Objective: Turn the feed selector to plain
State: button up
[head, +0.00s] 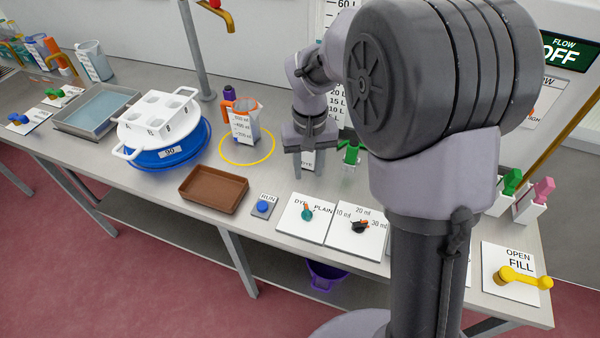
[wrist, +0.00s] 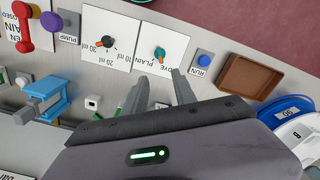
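The feed selector is a teal knob (head: 307,214) with a small orange pointer, on a white panel (head: 292,227) marked DYE at left and PLAIN at right. The pointer is too small to tell which word it favours. In the wrist view the knob (wrist: 159,54) stands beyond my fingertips, with the lettering upside down. My gripper (head: 308,168) hangs above the bench behind the panel. In the wrist view its two fingers (wrist: 160,80) are apart with nothing between them, and they do not touch the knob.
A panel with a black dial (head: 360,227) is right of the selector, and a blue RUN button (head: 262,206) and brown tray (head: 214,190) are left. A green-handled item (head: 350,152) stands close right of my gripper. A jug (head: 242,120) stands in a yellow ring.

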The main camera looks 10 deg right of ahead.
aim_at(307, 209)
notch_tip(307, 209, down, 16)
jog(key=b, duration=0.4)
jog(key=shift+f+b, duration=0.2)
jog(key=shift+b, duration=0.2)
grip_shut()
